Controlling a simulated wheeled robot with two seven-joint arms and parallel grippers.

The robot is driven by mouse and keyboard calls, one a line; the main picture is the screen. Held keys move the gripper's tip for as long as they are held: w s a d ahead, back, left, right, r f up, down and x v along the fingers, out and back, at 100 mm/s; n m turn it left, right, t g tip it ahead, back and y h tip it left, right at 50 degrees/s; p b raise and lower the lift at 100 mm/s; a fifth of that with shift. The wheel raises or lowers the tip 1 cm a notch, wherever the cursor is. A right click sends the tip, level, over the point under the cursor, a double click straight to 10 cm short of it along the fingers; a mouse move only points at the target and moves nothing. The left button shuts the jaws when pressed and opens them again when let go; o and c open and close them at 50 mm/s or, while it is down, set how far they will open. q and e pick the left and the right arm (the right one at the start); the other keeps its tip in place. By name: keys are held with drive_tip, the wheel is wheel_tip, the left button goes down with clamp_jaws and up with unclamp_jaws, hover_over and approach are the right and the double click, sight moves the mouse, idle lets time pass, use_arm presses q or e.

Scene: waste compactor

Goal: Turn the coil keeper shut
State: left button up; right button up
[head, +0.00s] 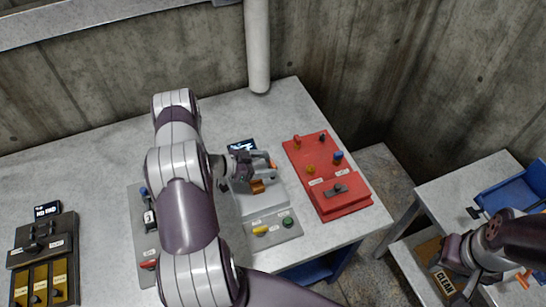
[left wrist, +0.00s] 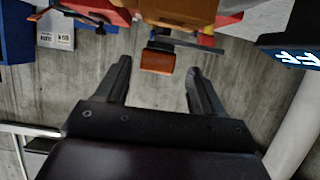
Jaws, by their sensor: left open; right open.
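A small orange-brown block (left wrist: 157,61) on a dark mount, which I take for the coil keeper, shows in the left wrist view. It lies between the tips of my open left gripper (left wrist: 157,72), with a gap visible on both sides. In the head view, my left gripper (head: 268,167) is over the grey machine panel (head: 270,208), beside orange parts (head: 257,186). The gripper and arm hide part of this panel. My right gripper (head: 462,262) is open at the lower right, away from the panel; its fingers are hard to make out.
A red control box (head: 325,173) with small knobs and a lever stands right of the panel. A black box with yellow slots (head: 42,262) is at the far left. A box marked CLEAN (head: 440,280) and a blue bin (head: 520,192) are at right. Bare table lies behind.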

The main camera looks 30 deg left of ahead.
sight(270, 163)
use_arm(q)
drive_tip(key=shift+x, duration=0.95)
drive_tip(key=shift+w+d+p, duration=0.25)
drive_tip(key=shift+w+p, duration=0.05)
drive_tip(key=shift+w, duration=0.05)
drive_tip(key=shift+s+d, duration=0.25)
drive_tip(key=shift+d, duration=0.05)
drive_tip(key=shift+w+f, duration=0.1)
drive_tip(key=shift+w+a+f, duration=0.1)
drive_tip(key=shift+w, duration=0.05)
drive_tip(key=c, duration=0.3)
drive_tip(key=shift+w, duration=0.1)
drive_tip(key=c, duration=0.5)
clamp_jaws()
use_arm(e)
drive_tip(key=shift+d+r, duration=0.15)
drive_tip(key=shift+r, duration=0.45)
